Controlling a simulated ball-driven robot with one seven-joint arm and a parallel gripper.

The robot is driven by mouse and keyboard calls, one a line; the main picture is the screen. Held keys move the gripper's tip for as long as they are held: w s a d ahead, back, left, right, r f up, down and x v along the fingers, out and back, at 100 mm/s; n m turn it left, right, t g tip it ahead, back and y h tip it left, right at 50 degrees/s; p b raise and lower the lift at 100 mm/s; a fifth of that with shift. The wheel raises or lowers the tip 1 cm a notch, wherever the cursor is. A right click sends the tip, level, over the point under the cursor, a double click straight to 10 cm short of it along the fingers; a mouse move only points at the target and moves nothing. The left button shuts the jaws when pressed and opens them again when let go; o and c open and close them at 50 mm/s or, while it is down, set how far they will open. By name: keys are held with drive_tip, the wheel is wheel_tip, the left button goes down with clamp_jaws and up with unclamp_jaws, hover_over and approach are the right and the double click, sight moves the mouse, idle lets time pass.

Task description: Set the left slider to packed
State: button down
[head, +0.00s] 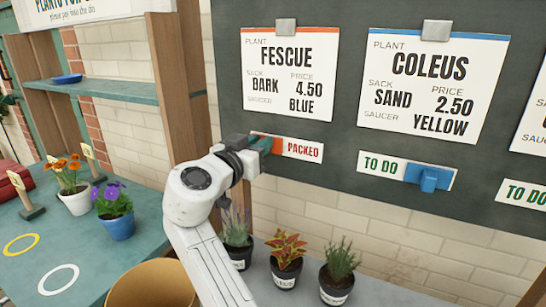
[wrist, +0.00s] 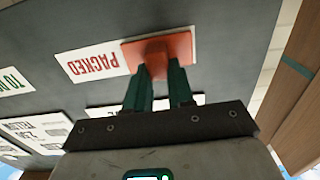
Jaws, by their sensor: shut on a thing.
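The left slider, an orange-red knob on a plate (head: 277,147), sits on the dark board under the FESCUE card (head: 287,75). It is at the left end of its white strip (head: 304,149), and the word PACKED shows uncovered to its right. My gripper (head: 264,144) reaches it from the front left and hides part of it. In the wrist view, which is upside down, the green fingers of my gripper (wrist: 160,72) are shut on the knob of the left slider (wrist: 162,48), and PACKED (wrist: 93,64) reads clearly beside it.
The blue slider (head: 428,178) under the COLEUS card (head: 434,72) stands at the right, with TO DO showing. Several potted plants stand on the shelf below the board. A wooden post (head: 182,90) and a teal table (head: 100,245) are at the left.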

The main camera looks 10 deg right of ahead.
drive_tip(key=shift+w+f, duration=0.1)
drive_tip(key=shift+w, duration=0.05)
drive_tip(key=c, duration=1)
unclamp_jaws()
drive_tip(key=shift+w, duration=0.1)
drive_tip(key=shift+o, duration=0.2)
drive_tip(key=r, duration=0.3)
drive_tip(key=shift+s+r, duration=0.2)
drive_tip(key=shift+r, duration=0.2)
drive_tip(key=s+d+r+b, duration=0.1)
drive_tip(key=s+r, duration=0.8)
drive_tip(key=s, duration=0.4)
drive_tip(key=shift+s+d+r, duration=0.15)
drive_tip(key=shift+s+d, duration=0.05)
drive_tip(key=shift+s, duration=0.15)
